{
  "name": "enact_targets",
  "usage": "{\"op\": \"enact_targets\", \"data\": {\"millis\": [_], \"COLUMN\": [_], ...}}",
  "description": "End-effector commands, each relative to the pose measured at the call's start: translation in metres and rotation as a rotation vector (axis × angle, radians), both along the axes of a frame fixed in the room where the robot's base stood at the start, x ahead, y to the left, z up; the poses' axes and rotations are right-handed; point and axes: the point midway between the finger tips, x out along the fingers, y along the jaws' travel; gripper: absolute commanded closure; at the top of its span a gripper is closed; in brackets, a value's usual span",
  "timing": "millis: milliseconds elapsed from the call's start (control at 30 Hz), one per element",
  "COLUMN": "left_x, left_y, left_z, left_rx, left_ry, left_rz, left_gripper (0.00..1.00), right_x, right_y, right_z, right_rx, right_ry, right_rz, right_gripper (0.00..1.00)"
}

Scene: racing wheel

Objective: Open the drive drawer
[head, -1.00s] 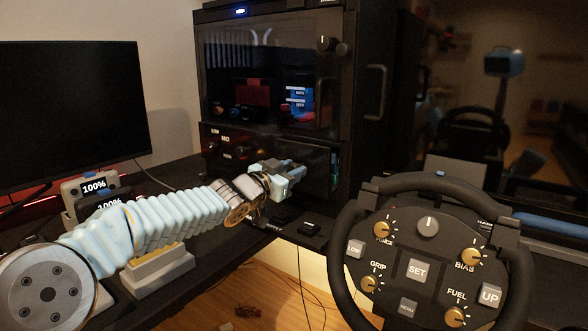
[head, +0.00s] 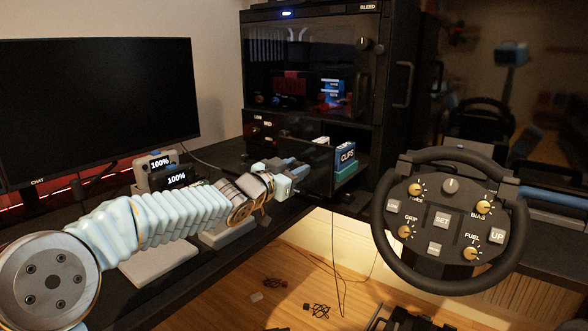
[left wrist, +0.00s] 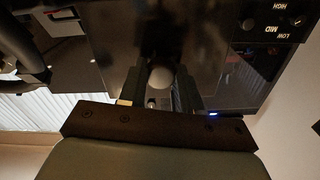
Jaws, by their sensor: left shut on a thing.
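The drive drawer (head: 318,158) is in the lower part of the black cabinet in the head view. Its dark glossy front stands out from the cabinet, and a gap shows behind it at the right. My left gripper (head: 298,172) is at the drawer front, its arm coming in from the left. In the left wrist view a round knob (left wrist: 160,77) sits between the two dark fingers of my left gripper (left wrist: 159,92), which is shut on it. The fingers hide the knob's sides. My right gripper is not in view.
A blue box marked CLIPS (head: 346,154) shows in the gap behind the drawer front. A racing wheel (head: 450,222) stands at the right. A monitor (head: 95,110) stands at the left, with two small 100% displays (head: 160,164) beside it.

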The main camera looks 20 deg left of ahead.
Motion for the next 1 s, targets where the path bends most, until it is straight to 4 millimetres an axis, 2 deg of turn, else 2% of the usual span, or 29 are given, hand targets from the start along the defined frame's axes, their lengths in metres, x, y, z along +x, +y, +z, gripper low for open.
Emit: {"op": "enact_targets", "data": {"millis": [400,433,567,867,1000], "left_x": [-0.001,-0.001,-0.001,-0.002,-0.014], "left_y": [0.000,0.000,0.000,0.001,0.006], "left_z": [-0.003,-0.003,-0.003,-0.001,-0.001], "left_rx": [0.002,0.002,0.002,0.002,0.004], "left_ry": [0.007,0.007,0.005,0.003,0.002], "left_rz": [0.000,0.000,0.000,0.000,0.002], "left_gripper": [1.00,0.62,0.42,0.41,0.41], "right_x": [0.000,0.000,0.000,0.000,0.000], "right_y": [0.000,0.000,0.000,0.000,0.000], "right_z": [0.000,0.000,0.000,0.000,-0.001], "right_rx": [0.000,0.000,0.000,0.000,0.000], "right_ry": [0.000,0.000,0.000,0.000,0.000], "right_rz": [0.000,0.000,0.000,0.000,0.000], "right_gripper": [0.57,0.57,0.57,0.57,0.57]}}
